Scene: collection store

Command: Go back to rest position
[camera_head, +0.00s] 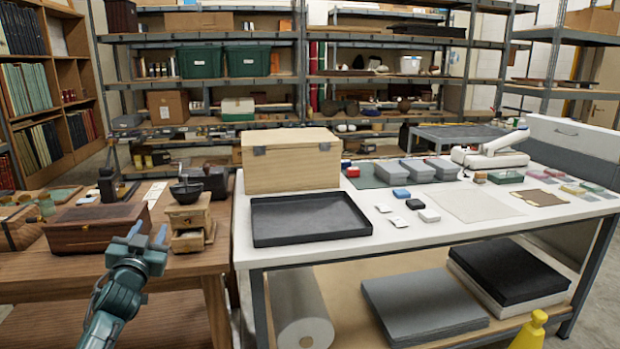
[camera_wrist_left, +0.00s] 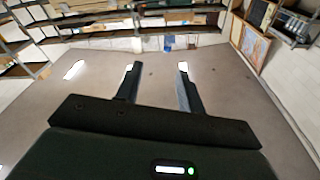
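My left gripper (camera_head: 149,237) is in the lower left of the head view, in front of the brown wooden table (camera_head: 180,262) and near a coffee grinder and a wooden box. Its two fingers are apart with nothing between them. The left wrist view shows the same open fingers (camera_wrist_left: 157,85), with floor and shelving beyond them. My right gripper is not in either view.
The wooden box (camera_head: 95,228) and coffee grinder (camera_head: 189,217) stand on the brown table. A white table (camera_head: 400,240) to the right bears a black tray (camera_head: 308,216), a wooden crate (camera_head: 290,160) and several small boxes. Shelves line the back. A yellow object (camera_head: 530,333) stands at bottom right.

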